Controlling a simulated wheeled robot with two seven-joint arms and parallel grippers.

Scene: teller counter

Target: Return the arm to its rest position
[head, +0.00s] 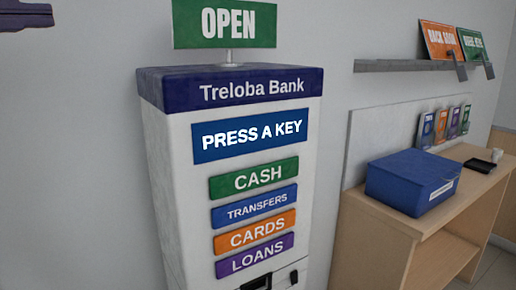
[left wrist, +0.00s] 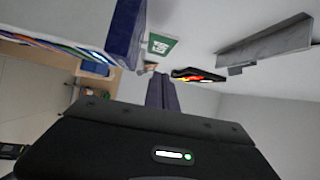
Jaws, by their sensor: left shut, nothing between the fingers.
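My left gripper (head: 47,16) shows at the upper left corner of the head view, dark purple, high and to the left of the bank kiosk and apart from it. In the left wrist view its fingers (left wrist: 160,93) are shut together with nothing between them. The rest of my left arm is outside the head view. My right gripper is in neither view.
The white kiosk (head: 180,165) carries key labels and a green OPEN sign (head: 226,23) on top. At right, a wooden counter (head: 405,225) holds a blue box (head: 412,181). A wall shelf (head: 405,66) holds signs. The wall left of the kiosk is clear.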

